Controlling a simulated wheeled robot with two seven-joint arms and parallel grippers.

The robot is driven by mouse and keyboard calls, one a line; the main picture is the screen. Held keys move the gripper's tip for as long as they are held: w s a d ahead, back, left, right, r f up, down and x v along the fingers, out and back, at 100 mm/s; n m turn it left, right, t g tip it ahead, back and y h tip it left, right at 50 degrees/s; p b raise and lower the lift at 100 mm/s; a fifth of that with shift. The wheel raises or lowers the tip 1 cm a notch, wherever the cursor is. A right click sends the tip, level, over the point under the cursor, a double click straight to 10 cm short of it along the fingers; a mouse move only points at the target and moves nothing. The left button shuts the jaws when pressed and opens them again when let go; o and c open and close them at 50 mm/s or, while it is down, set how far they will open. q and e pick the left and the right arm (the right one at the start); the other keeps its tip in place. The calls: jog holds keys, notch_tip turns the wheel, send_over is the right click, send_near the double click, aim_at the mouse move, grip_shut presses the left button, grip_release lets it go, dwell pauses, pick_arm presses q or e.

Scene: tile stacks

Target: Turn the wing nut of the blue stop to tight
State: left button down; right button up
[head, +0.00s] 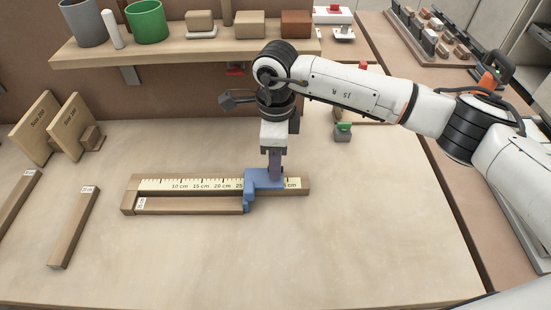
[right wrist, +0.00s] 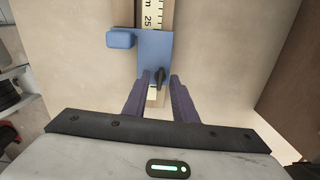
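The blue stop (head: 262,178) sits on the right part of a wooden measuring rail (head: 128,198) with a centimetre scale. It also shows in the right wrist view (right wrist: 154,48). Its dark wing nut (right wrist: 160,77) stands on the blue body; the gripper hides it in the head view. My right gripper (head: 275,176) points down over the stop. Its two fingers (right wrist: 159,76) are apart, one on each side of the wing nut in the right wrist view, with gaps showing; I cannot tell their exact height. My left gripper is not in view.
A wooden strip (head: 190,205) lies along the rail's near side, its right end at the stop. Loose strips (head: 75,228) and upright boards (head: 70,125) stand at the left. A shelf (head: 180,45) with cups and blocks is behind. The front table is clear.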

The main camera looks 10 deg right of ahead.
grip_shut()
